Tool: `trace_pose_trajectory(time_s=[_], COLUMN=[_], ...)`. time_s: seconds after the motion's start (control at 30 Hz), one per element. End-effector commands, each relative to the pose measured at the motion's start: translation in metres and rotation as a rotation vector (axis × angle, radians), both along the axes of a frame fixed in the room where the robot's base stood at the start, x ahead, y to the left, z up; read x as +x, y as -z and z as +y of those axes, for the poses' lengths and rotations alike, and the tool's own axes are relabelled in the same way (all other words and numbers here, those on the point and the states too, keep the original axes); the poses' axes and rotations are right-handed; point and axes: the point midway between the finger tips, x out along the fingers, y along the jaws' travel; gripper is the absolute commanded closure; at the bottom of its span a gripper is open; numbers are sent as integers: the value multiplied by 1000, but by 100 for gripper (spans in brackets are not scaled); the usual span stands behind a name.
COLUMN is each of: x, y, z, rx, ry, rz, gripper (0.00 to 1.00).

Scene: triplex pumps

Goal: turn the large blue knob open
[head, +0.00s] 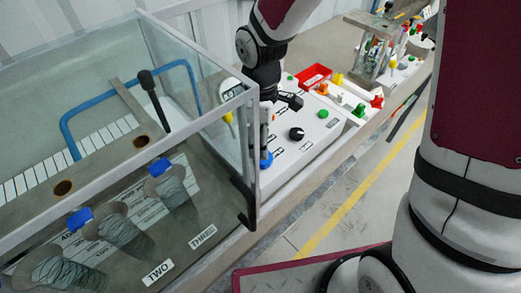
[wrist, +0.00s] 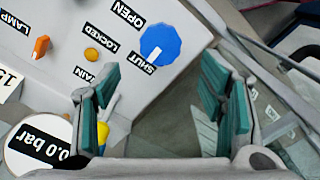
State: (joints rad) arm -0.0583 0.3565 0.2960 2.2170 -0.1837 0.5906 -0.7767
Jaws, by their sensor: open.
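The large blue knob (wrist: 160,44) is on a white panel in the wrist view, near its corner. Its white pointer mark faces the SHUT label (wrist: 137,62); the OPEN label (wrist: 126,14) is to its upper left. My gripper (wrist: 160,82) is open and empty, with teal pads to either side. The knob lies ahead of the gap, past the fingertips, and the pads do not appear to touch it. In the head view the blue knob (head: 266,161) shows at the panel's near-left corner, partly hidden by my gripper above it.
A glass-walled tank (head: 200,110) stands close left of the panel. A gauge (wrist: 38,148) reads 0.0 bar beside a yellow part (wrist: 103,135). A black knob (head: 296,133) and a red tray (head: 314,76) are also near. An orange switch (wrist: 40,46) is at the wrist view's left.

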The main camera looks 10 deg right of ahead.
Motion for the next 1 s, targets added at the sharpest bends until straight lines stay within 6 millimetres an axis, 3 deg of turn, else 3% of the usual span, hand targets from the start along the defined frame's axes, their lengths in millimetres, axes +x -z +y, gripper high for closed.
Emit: trace_pose_trajectory(time_s=[0.1, 0.3, 0.5, 0.77, 0.8, 1.0], x=[-2, -1, -1, 0, 0, 0], y=[24, 53, 65, 66, 66, 66], z=[0, 0, 0, 0, 0, 0], rx=[0, -1, -1, 0, 0, 0], ry=[-2, 0, -1, 0, 0, 0], rz=[5, 3, 0, -1, -1, -1], gripper=[36, 36, 36, 36, 38, 84])
